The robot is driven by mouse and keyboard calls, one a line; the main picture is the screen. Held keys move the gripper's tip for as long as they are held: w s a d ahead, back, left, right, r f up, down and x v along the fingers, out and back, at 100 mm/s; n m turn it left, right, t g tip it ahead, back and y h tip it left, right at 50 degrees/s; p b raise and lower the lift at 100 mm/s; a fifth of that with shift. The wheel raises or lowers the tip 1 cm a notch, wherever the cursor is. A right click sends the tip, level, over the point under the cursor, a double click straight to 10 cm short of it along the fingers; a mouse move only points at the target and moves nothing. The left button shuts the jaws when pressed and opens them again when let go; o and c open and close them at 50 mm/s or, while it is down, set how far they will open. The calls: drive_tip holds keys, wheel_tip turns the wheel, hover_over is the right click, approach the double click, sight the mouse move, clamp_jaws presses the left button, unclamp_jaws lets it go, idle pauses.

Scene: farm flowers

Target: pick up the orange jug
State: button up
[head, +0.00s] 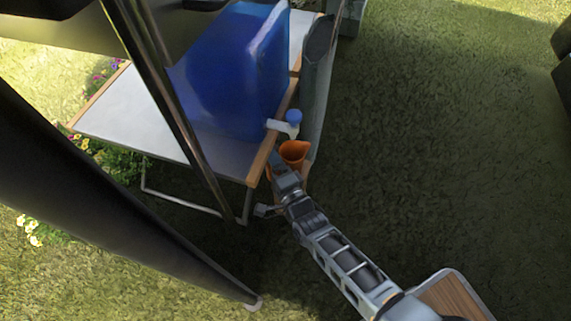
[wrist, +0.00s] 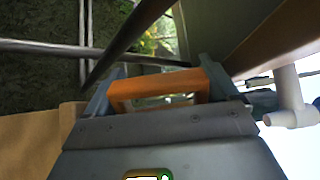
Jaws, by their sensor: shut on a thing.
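The orange jug (head: 293,152) is small and open-topped. In the head view it is just off the right edge of the camp table, below the white tap of the blue water container. My gripper (head: 282,170) is at its near left side. In the wrist view an orange part of the jug (wrist: 158,86) lies between the two fingers of my gripper (wrist: 160,92), which are shut on it. The lower part of the jug is mostly hidden in the head view, and I cannot tell whether anything supports it.
The blue water container (head: 235,75) stands on the camp table (head: 120,115), its white tap with a blue knob (head: 294,117) close above the jug. A grey-green folded item (head: 317,75) stands beside the table. Dark poles cross the left. Open grass (head: 430,140) lies to the right.

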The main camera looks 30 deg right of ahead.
drive_tip(key=c, duration=0.5)
drive_tip(key=shift+r, duration=0.2)
